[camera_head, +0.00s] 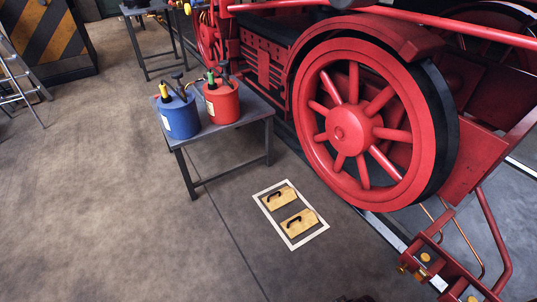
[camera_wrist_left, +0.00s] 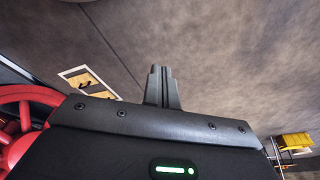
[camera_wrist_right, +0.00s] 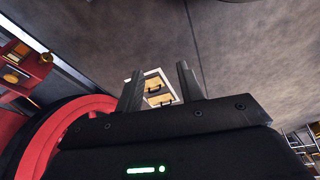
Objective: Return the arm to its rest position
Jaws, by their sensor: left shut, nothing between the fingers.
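My left gripper (camera_wrist_left: 161,86) shows in the left wrist view with its fingers together and nothing between them. My right gripper (camera_wrist_right: 158,88) shows in the right wrist view with its two fingers spread apart and empty. Neither gripper shows in the head view. Two wooden blocks with dark handles, the nearer (camera_head: 300,223) and the farther (camera_head: 278,198), lie inside a white-framed rectangle (camera_head: 318,233) on the floor. In the right wrist view the blocks appear beyond the gap between the fingers, well away from them.
A red locomotive wheel (camera_head: 354,130) stands right of the floor rectangle. A grey table (camera_head: 225,136) holds a blue can (camera_head: 180,116) and a red can (camera_head: 222,103). Another table (camera_head: 155,47) stands farther back. A ladder (camera_head: 18,80) is at far left. The left floor is clear.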

